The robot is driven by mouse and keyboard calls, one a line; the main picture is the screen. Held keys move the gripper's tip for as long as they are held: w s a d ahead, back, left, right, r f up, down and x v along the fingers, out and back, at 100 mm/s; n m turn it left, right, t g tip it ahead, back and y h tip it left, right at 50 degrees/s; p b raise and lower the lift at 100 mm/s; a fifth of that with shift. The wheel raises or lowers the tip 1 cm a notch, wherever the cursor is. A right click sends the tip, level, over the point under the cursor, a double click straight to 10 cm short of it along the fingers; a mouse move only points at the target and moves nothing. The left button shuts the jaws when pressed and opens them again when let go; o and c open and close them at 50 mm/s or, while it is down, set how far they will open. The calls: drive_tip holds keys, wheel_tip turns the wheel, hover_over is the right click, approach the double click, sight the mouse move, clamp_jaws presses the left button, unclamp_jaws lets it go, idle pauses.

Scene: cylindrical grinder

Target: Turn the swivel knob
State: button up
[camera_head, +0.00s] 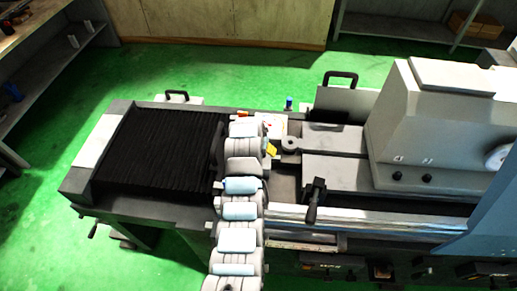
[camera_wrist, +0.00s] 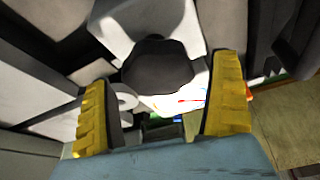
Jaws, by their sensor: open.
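In the wrist view a dark rounded knob (camera_wrist: 158,72) sits between the two yellow fingers of my gripper (camera_wrist: 162,82). The fingers are spread, with a gap on each side of the knob, and do not appear to touch it. In the head view my arm reaches up over the machine, and a yellow finger of my gripper (camera_head: 272,149) shows beside a small dark round part (camera_head: 290,145). I cannot tell for sure that this part is the same knob. My arm hides most of the gripper there.
The grinder has a black bellows cover (camera_head: 160,150) at left and a large grey housing (camera_head: 425,130) at right. A black lever (camera_head: 314,200) stands at the front. A black handle (camera_head: 341,77) and a small blue item (camera_head: 288,103) are behind. Green floor is open around the machine.

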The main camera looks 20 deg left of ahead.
drive_tip(key=shift+r, duration=0.1)
drive_tip(key=v, duration=1.1)
drive_tip(key=shift+s+r, duration=0.15)
drive_tip(key=shift+r, duration=0.25)
idle(0.3)
